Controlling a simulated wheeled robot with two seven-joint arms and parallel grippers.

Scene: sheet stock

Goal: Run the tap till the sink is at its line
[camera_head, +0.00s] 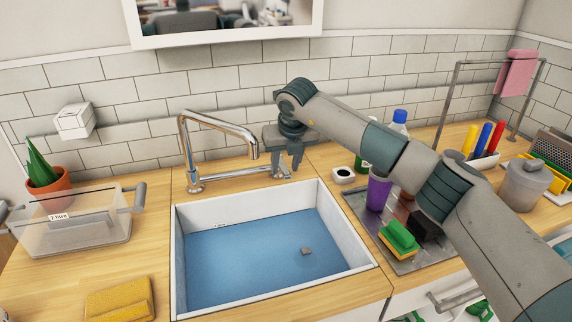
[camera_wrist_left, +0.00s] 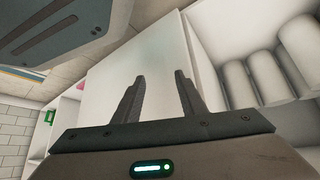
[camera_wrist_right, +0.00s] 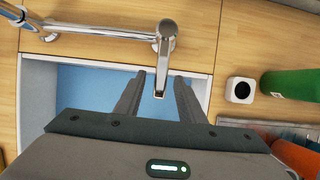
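The sink (camera_head: 180,262) is a white-walled basin in the wooden counter, with a flat blue surface (camera_head: 245,262) inside that looks like water. A faint small mark (camera_head: 220,226) shows on its back wall, too small to read. The chrome tap (camera_head: 187,150) stands behind it, spout over the basin; I see no stream. My right gripper (camera_head: 285,172) is right of the spout, pointing down. In the right wrist view its open fingers (camera_wrist_right: 160,76) have a chrome lever (camera_wrist_right: 163,65) between them; contact cannot be told. My left gripper (camera_wrist_left: 158,76) is open and empty, outside the head view.
A small grey block (camera_head: 306,251) shows on the blue surface. A clear tub (camera_head: 85,240) and yellow sponge (camera_head: 120,300) lie left of the sink. A purple cup (camera_head: 378,192) and green-yellow sponge (camera_head: 398,238) stand on a tray (camera_head: 410,265) at right, under my right arm.

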